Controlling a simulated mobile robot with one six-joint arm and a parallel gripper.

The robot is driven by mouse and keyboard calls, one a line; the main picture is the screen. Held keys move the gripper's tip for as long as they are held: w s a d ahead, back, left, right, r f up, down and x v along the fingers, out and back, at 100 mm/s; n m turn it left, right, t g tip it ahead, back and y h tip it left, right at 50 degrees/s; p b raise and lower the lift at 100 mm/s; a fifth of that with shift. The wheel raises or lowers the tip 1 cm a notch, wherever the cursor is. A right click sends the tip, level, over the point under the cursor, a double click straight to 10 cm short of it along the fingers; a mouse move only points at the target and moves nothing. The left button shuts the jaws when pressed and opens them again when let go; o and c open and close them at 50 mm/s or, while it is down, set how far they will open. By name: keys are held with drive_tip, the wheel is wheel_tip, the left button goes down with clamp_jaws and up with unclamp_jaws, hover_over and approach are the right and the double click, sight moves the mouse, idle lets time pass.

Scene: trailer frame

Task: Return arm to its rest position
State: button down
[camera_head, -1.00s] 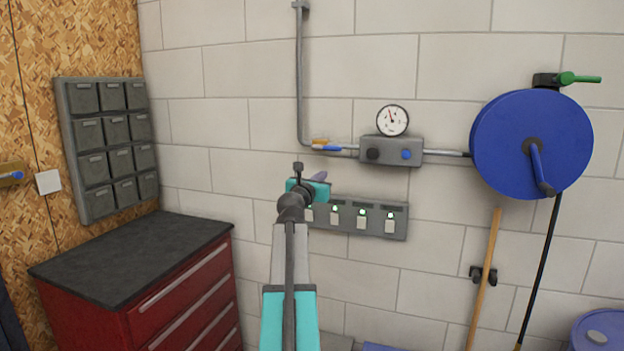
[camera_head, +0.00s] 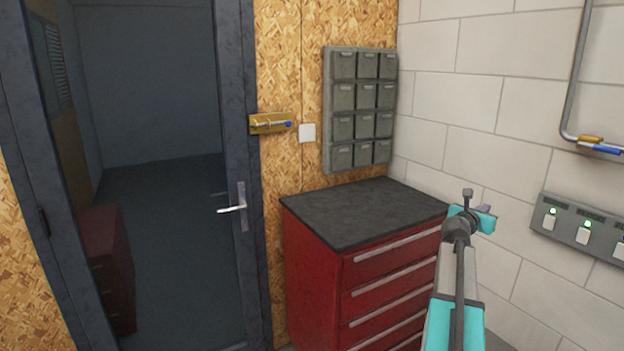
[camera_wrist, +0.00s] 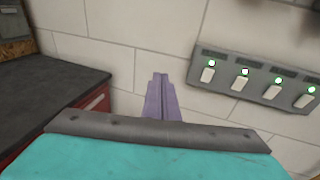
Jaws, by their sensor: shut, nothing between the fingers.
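My arm reaches up from the bottom right of the head view, with grey and teal links. My gripper (camera_head: 485,209) is at its far end, small and mostly hidden behind the wrist. In the wrist view my gripper (camera_wrist: 161,82) shows as two purple fingers pressed together, with nothing between them. It points toward the pale block wall (camera_wrist: 150,35) and touches nothing that I can see.
A red drawer cabinet (camera_head: 385,285) with a dark top stands left of my arm. A switch panel (camera_head: 582,232) with green lights is on the wall at right. Grey bins (camera_head: 358,110) hang above the cabinet. A dark-framed glass door (camera_head: 240,205) is at left.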

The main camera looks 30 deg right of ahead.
drive_tip(key=w+a+f+n+y, duration=0.1)
drive_tip(key=w+a+f+y, duration=0.1)
drive_tip(key=w+a+f, duration=0.5)
drive_tip(key=w+a+f+n+t+y, duration=0.1)
drive_tip(key=w+a+f, duration=0.1)
drive_tip(key=a+f, duration=0.55)
drive_tip(key=w+a+f+y, duration=0.2)
drive_tip(key=w+a+f, duration=0.3)
drive_tip(key=f, duration=0.5)
drive_tip(key=s+a+f+m+g+y, duration=0.15)
drive_tip(key=a+f+y, duration=0.25)
drive_tip(key=a+f, duration=1.95)
drive_tip(key=s+a+f+m+g+y, duration=0.3)
drive_tip(key=s+a+f+m+g, duration=0.15)
drive_tip(key=s+a+f, duration=1.2)
drive_tip(key=s+a+m+g+y, duration=0.1)
drive_tip(key=s+a+m+g, duration=0.1)
drive_tip(key=s+a+m, duration=0.2)
drive_tip(key=s+a+f+m+g+y, duration=0.1)
drive_tip(key=s+a+m+g, duration=0.1)
drive_tip(key=s+a+m, duration=0.2)
drive_tip(key=s+a+f+m+g+y, duration=0.1)
drive_tip(key=s+a+m, duration=0.3)
drive_tip(key=s+m, duration=0.5)
drive_tip(key=shift+s+a+f+m+g+y, duration=0.15)
drive_tip(key=shift+s+a+m+g+y, duration=0.35)
drive_tip(key=shift+s, duration=2.15)
drive_tip(key=shift+d, duration=0.15)
